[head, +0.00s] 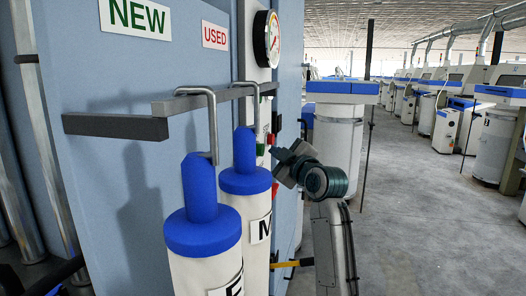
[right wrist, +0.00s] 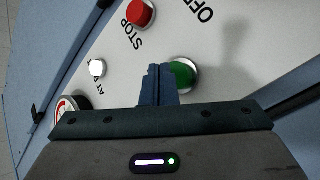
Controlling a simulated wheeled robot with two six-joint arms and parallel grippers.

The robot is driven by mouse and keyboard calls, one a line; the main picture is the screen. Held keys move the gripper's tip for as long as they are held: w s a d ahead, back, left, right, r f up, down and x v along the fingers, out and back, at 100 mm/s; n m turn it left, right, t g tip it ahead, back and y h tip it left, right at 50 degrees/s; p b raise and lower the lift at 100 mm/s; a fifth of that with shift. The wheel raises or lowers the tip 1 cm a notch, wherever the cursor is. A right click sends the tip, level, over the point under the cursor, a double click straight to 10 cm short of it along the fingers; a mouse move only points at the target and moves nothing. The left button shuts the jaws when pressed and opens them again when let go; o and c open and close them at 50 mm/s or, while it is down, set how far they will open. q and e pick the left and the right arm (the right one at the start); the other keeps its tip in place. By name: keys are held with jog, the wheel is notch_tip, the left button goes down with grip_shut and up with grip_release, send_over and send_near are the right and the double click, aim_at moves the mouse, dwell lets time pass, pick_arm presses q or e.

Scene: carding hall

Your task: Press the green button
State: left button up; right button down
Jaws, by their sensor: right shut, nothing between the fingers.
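The green button (right wrist: 184,75) is round with a pale metal rim on a light panel. In the right wrist view it sits just right of the tips of my right gripper (right wrist: 158,70), which hide part of its left side. I cannot tell whether the tips touch it. The green button shows small in the head view (head: 270,139), on the narrow panel below the gauge. There my right gripper (head: 276,155) is shut and empty, reaching in from the right close to the panel. My left gripper is not in view.
A red STOP button (right wrist: 141,13) and a white lamp (right wrist: 97,68) share the panel. Open floor (head: 410,200) lies to the right.

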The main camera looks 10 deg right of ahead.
jog(key=shift+a, duration=0.15)
jog(key=shift+w+a, duration=0.2)
jog(key=shift+a, duration=0.05)
jog(key=shift+w+a, duration=0.2)
jog(key=shift+a, duration=0.3)
dwell(1.1)
dwell(0.3)
jog(key=shift+s+d, duration=0.4)
jog(key=shift+d, duration=0.45)
jog(key=d, duration=0.1)
jog(key=s+d, duration=0.1)
jog(key=d, duration=0.1)
jog(key=s+d, duration=0.1)
jog(key=shift+d, duration=0.3)
dwell(0.3)
